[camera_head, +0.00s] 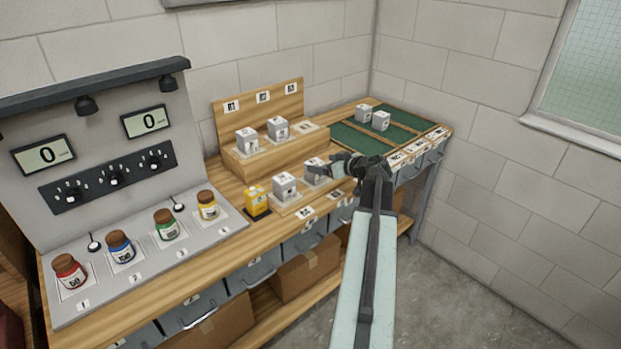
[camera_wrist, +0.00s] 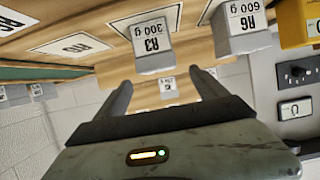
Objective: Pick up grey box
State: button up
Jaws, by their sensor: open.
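Several small grey boxes with white labels stand on the bench. My gripper is open and empty.
A yellow container (camera_head: 257,201) is left of the front boxes. Two grey boxes (camera_head: 247,142) (camera_head: 278,129) stand on the raised wooden step (camera_head: 262,163). Two more (camera_head: 363,114) (camera_head: 381,121) are on the green mat (camera_head: 408,117). Several coloured jars (camera_head: 121,247) stand on the panel at left.

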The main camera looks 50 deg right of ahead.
jog(key=shift+w+a+f+b, duration=0.15)
jog(key=shift+f+b, duration=0.1)
jog(key=shift+f, duration=0.2)
jog(key=shift+w+d+f+b, duration=0.1)
jog(key=shift+f+b, duration=0.1)
jog(key=shift+f, duration=0.2)
jog(key=shift+b+x, duration=0.45)
jog(key=shift+x, duration=0.9)
jog(key=b+x, duration=0.2)
jog(key=x, duration=0.3)
jog(key=shift+r, duration=0.1)
grip_shut()
jog(key=shift+r, duration=0.1)
